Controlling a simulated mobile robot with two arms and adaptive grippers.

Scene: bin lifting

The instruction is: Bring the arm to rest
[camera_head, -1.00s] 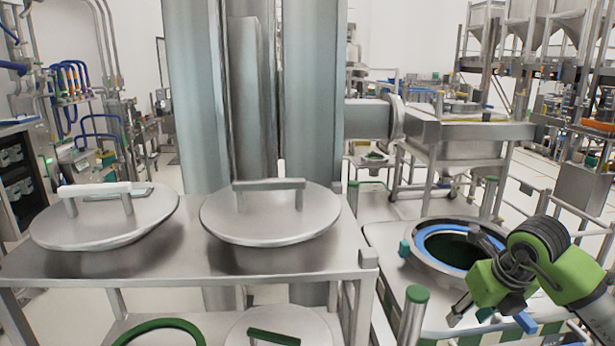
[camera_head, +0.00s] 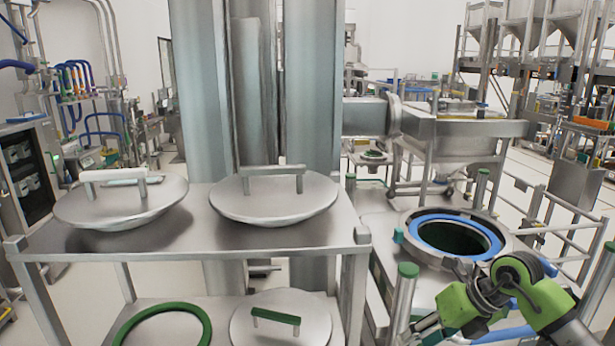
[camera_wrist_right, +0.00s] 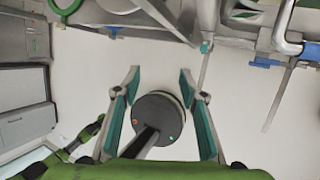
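My right arm, green and black, comes in at the lower right of the head view. Its gripper (camera_head: 425,332) is low there, in front of the bin's round opening. In the right wrist view the right gripper (camera_wrist_right: 158,82) has its two fingers spread wide apart with nothing between the tips. A dark round part with small lights shows behind the fingers, over the pale floor (camera_wrist_right: 130,65). The bin (camera_head: 405,228) has an open round mouth with a blue ring (camera_head: 425,228). My left gripper does not show.
A steel two-level table (camera_head: 180,240) bears two lids, (camera_head: 120,200) and (camera_head: 275,197), on top. A green ring (camera_head: 206,325) and another lid (camera_head: 300,325) lie on its lower shelf. Posts and rails stand around the bin. A steel column (camera_head: 310,90) rises behind the table.

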